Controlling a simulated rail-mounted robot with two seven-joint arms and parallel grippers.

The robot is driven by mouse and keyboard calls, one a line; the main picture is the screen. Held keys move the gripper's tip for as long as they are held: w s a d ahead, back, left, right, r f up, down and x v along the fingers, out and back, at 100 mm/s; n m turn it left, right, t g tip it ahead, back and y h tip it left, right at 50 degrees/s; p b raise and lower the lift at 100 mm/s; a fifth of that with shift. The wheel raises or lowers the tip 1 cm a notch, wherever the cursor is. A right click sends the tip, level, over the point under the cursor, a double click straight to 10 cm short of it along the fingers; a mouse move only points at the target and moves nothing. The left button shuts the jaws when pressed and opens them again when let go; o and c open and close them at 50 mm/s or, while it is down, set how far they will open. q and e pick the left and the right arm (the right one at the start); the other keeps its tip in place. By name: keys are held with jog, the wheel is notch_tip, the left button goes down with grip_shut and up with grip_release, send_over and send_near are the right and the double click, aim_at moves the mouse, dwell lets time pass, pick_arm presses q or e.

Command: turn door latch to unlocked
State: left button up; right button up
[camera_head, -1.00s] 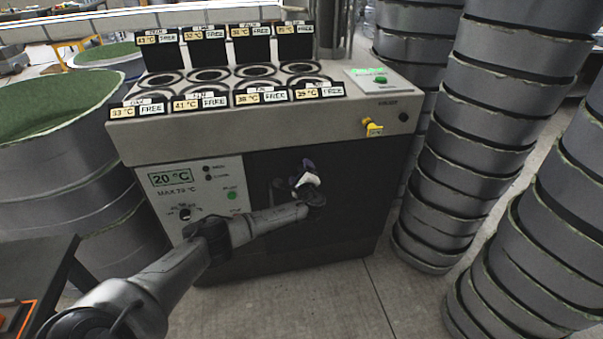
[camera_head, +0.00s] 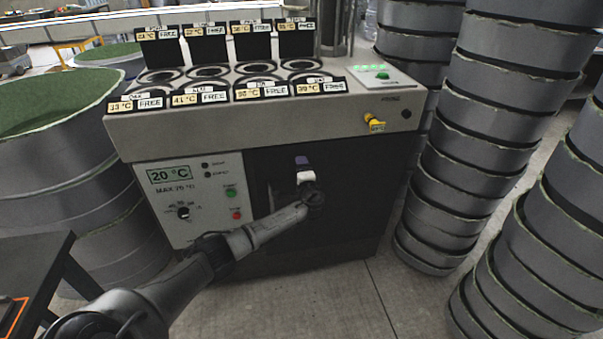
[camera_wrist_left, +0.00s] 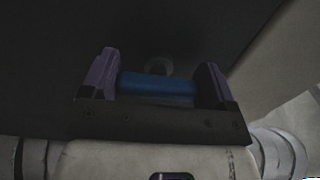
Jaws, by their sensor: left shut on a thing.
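The machine's dark front door (camera_head: 350,200) fills the right part of its front. My left gripper (camera_head: 303,166) is at this door, near its upper middle. The left wrist view shows my left gripper (camera_wrist_left: 160,78) with its two purple-grey fingers at either end of a blue bar (camera_wrist_left: 158,86). It is shut on this bar, which I take to be the door latch. In the head view the latch is mostly hidden by the gripper, and I cannot read its locked or unlocked position. My right gripper is not in view.
The machine top (camera_head: 230,115) carries several round wells with temperature and FREE labels. A yellow knob (camera_head: 374,123) sits at the upper right front. A control panel (camera_head: 190,200) is left of the door. Stacked grey drums (camera_head: 470,150) stand close on the right.

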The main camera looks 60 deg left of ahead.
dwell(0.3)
pick_arm(q)
jog(key=o, duration=0.8)
jog(key=p+v, duration=0.5)
jog(key=v, duration=0.9)
jog(key=shift+a, duration=0.1)
